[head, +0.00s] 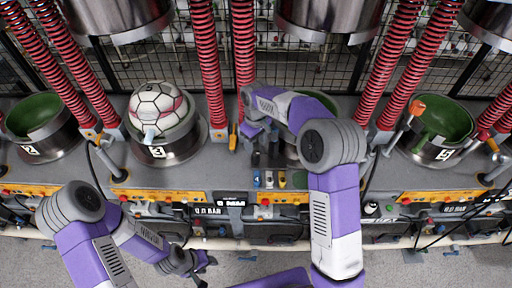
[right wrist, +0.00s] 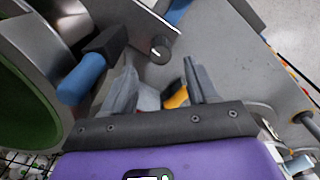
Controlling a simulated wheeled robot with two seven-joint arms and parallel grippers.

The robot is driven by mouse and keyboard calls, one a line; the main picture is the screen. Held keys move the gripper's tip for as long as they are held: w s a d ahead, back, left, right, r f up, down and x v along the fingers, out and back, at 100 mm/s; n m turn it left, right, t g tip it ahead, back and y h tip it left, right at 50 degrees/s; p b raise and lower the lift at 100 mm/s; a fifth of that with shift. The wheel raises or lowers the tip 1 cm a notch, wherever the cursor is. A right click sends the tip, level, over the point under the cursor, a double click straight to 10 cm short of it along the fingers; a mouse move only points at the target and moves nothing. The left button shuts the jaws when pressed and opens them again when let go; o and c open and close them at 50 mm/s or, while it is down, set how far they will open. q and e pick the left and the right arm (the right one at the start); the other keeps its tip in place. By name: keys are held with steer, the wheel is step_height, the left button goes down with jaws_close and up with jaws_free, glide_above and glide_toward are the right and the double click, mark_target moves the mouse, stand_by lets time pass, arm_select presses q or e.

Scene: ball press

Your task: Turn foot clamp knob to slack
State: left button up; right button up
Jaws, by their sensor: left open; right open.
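A small dark round knob with a light mark (right wrist: 160,50) sits on a grey metal plate in the right wrist view. No label shows, so I cannot tell for sure that it is the foot clamp knob. My right gripper (right wrist: 162,88) is open, its two fingers apart and pointing towards the knob, with nothing held. A blue-and-black handle (right wrist: 88,72) is left of the fingers. In the head view my right arm reaches over the third station and hides much of it. My left gripper (head: 198,267) is open and empty, low in front of the bench.
A white ball (head: 158,108) sits in a metal cup. Green-lined cups (head: 38,120) stand at the far left and right (head: 440,122). Red springs (head: 203,70) rise between the stations. Yellow-edged control panels (head: 165,196) line the bench front.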

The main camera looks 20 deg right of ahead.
mark_target(256, 153)
steer(key=shift+r, duration=0.1)
steer(key=m+p, duration=0.1)
steer(key=m, duration=0.3)
steer(key=shift+r+p, duration=0.2)
steer(key=shift+p, duration=0.1)
steer(key=m+p, duration=0.1)
steer(key=m, duration=0.5)
steer(key=shift+w, duration=0.1)
steer(key=shift+f, duration=0.25)
step_height(256, 153, down, 7)
steer(key=shift+f+p, duration=0.1)
steer(key=shift+p, duration=0.25)
